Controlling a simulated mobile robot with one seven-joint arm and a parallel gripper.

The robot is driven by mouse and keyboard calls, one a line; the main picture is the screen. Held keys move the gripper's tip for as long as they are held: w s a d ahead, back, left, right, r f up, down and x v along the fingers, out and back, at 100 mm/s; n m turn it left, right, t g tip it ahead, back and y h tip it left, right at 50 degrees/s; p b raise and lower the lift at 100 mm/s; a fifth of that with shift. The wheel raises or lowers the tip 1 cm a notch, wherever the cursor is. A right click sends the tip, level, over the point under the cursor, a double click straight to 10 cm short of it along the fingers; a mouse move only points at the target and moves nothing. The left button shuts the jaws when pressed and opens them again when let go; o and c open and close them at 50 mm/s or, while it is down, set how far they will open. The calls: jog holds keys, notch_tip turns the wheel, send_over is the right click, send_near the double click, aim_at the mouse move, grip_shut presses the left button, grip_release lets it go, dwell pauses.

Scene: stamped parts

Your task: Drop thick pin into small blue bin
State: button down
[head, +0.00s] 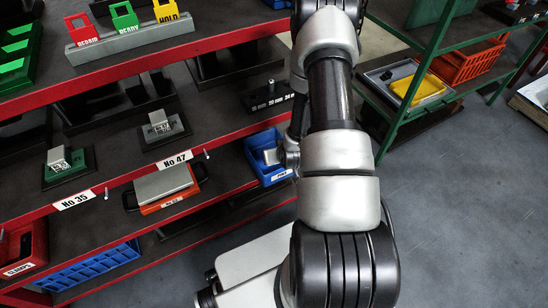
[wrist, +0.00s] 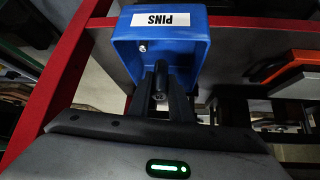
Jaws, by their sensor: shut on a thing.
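The small blue bin (wrist: 198,45), labelled PINS, fills the upper middle of the wrist view. It also shows in the head view (head: 262,138) on the red-edged shelf, partly covered by my arm. My gripper (wrist: 161,75) is shut on the thick pin (wrist: 160,94), a dark cylinder between the fingers. The fingertips overlap the bin's near side in the wrist view; their height over it is hard to judge. A small pin (wrist: 143,46) shows inside the bin. In the head view the fingers and held pin cannot be made out.
A black pin rack (head: 268,98) stands on the shelf above the bin. An orange tray with a metal block (head: 160,187) sits left of the bin. A larger blue crate (head: 88,270) is lower left. A green rack (head: 408,105) stands right, with open floor before it.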

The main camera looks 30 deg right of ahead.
aim_at(274, 168)
jog(key=f, duration=0.3)
jog(key=shift+w+f, duration=0.15)
jog(key=shift+w, duration=0.1)
jog(key=shift+w+d+f+b, duration=0.1)
jog(key=shift+w+f+b, duration=0.1)
jog(key=shift+f+b, duration=0.25)
jog(key=shift+w+f+b, duration=0.2)
jog(key=shift+f+b, duration=0.05)
jog(key=shift+f, duration=0.3)
jog(key=shift+w+d+r+g, duration=0.1)
jog(key=shift+w+r+g, duration=0.3)
jog(key=shift+g, duration=0.1)
jog(key=shift+w+g, duration=0.65)
jog(key=shift+g, duration=0.45)
jog(key=shift+f+y+b, duration=0.3)
jog(key=shift+s+f, duration=0.1)
jog(key=shift+f, duration=0.4)
jog(key=shift+f, duration=0.15)
jog(key=shift+f, duration=0.5)
